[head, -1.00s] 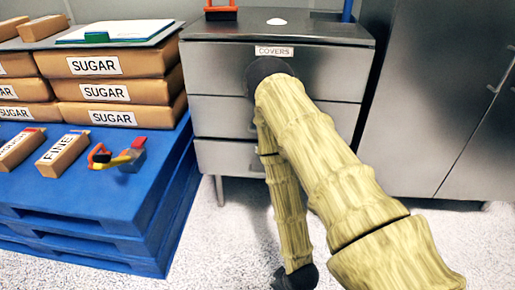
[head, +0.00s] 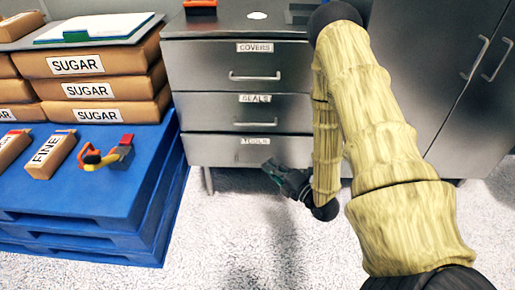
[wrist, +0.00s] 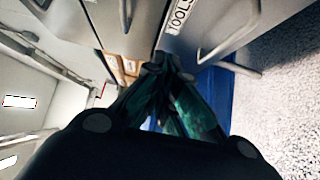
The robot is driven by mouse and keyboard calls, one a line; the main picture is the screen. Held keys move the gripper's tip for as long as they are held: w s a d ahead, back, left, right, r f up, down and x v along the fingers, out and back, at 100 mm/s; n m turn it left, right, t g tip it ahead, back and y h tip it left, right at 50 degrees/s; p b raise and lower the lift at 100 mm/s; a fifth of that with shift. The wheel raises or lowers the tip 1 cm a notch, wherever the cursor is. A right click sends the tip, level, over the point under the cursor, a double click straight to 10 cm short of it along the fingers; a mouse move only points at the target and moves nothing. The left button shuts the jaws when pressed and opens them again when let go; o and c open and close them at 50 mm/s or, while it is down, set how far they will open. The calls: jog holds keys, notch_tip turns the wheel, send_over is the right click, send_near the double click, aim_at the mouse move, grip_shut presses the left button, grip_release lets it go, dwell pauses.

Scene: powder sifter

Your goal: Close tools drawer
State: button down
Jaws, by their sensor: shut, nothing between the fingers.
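The tools drawer (head: 213,150) is the lowest of the grey metal drawers, below the covers and seals drawers. Its TOOLS label (head: 255,141) shows near its top edge. In the wrist view the TOOLS label (wrist: 180,14) and a bar handle (wrist: 232,35) are close beyond my fingers, above and to the right. I cannot tell whether the drawer front stands out from the others. My gripper (head: 270,167) is shut and empty, low in front of the drawer's right part. Its dark green fingers (wrist: 172,75) show together in the wrist view.
The covers drawer (head: 205,65) and seals drawer (head: 200,112) look flush. A blue pallet (head: 90,215) with sugar bags (head: 95,62) stands at left. A tall grey cabinet (head: 440,60) is at right. Speckled floor (head: 230,240) in front is free.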

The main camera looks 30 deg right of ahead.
aim_at(253, 139)
jog(key=shift+w+d+b+x, duration=0.1)
jog(key=shift+d+b+x, duration=0.45)
jog(key=shift+x, duration=1.55)
jog(key=shift+w+d+b+x, duration=0.1)
jog(key=shift+d+b+x, duration=0.4)
jog(key=shift+x, duration=1.6)
jog(key=shift+w+d+b+x, duration=0.2)
jog(key=shift+b+x, duration=0.55)
jog(key=shift+x, duration=1.35)
jog(key=shift+d, duration=0.1)
jog(key=shift+w+d+p, duration=0.15)
jog(key=shift+w+d, duration=0.1)
jog(key=shift+w, duration=0.25)
jog(key=shift+w+d+p, duration=0.15)
jog(key=shift+w+d, duration=0.15)
jog(key=shift+w, duration=0.15)
jog(key=shift+w+d+r, duration=0.1)
jog(key=shift+w+d, duration=0.05)
